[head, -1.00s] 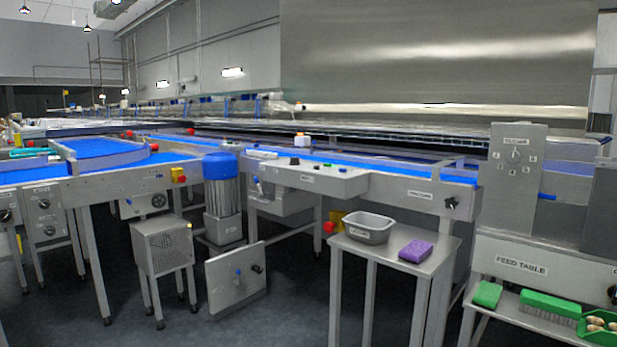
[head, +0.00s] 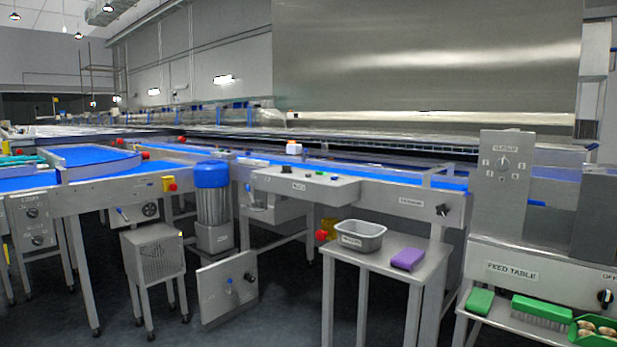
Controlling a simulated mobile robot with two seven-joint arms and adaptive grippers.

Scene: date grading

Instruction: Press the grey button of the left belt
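Blue belts run across the middle of the head view: a long blue belt (head: 385,178) at the centre, and a wider blue belt (head: 92,156) at the left. A sloped grey control panel (head: 335,186) is fixed to the front of the central belt and carries several small knobs and buttons, among them a black and a green one. Small switch boxes (head: 38,218) stand below the left belt. I cannot make out which control is the grey button. Neither of my grippers is in view.
A small steel table holds a grey bin (head: 360,236) and a purple sponge (head: 408,258). A blue-capped motor (head: 212,175), a perforated box (head: 154,252) and a tilted panel (head: 228,287) stand at the left. The feed table (head: 555,278) is at the right. Dark floor lies between.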

